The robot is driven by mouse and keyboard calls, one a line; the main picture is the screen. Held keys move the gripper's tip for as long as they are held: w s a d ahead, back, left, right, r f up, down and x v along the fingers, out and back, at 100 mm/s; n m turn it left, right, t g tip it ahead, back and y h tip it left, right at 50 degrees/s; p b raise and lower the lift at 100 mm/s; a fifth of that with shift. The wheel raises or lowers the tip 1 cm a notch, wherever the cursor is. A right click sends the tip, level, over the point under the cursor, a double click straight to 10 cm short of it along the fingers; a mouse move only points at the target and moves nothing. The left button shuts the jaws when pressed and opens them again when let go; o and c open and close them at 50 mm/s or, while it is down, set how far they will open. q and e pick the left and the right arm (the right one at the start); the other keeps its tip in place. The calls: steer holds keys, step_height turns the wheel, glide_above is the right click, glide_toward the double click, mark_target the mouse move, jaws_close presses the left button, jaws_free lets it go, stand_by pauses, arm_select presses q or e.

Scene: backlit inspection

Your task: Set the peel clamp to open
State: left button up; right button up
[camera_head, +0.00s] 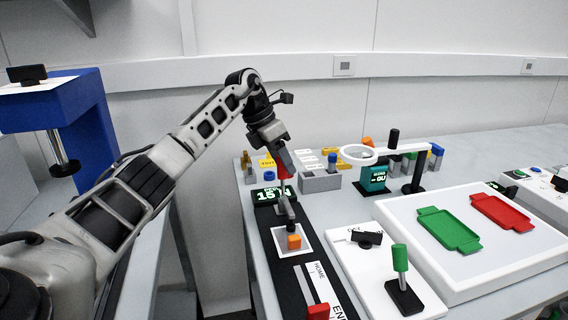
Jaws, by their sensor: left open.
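The peel tester (284,268) is a long black track with HOME and END labels, on the table at centre. A lit display (270,195) reading 15 N stands at its far end. Near it, a dark grey upright part (289,208), which looks like the peel clamp, stands by an orange block (294,242) on a pale plate. Whether the clamp is open or closed is too small to tell. My left gripper (283,163) is open and points down above the display end, near a red part (287,164). Contact there cannot be told. My right gripper is not in view.
A red slider (318,311) sits at the track's near end. To its right are a black knob (368,238), a green lever (400,259), and a white panel (485,270) with green and red trays. A ring magnifier (358,154) and small blocks stand behind.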

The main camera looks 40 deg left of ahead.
arm_select(q)
steer(key=shift+w+d+f, duration=0.15)
steer(key=shift+f, duration=0.35)
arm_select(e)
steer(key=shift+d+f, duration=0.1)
arm_select(q)
jaws_close()
steer(key=shift+w+r+h+p, duration=0.15)
steer(key=shift+r+h+p, duration=0.15)
steer(key=shift+p, duration=0.7)
steer(key=shift+w+a+f+g+p, duration=0.2)
steer(key=shift+a+g+p, duration=0.15)
steer(key=shift+p, duration=0.35)
steer(key=shift+a+f, duration=0.1)
steer(key=shift+f, duration=0.05)
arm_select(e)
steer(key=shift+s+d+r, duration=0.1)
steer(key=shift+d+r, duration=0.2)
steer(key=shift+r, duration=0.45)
arm_select(q)
jaws_free()
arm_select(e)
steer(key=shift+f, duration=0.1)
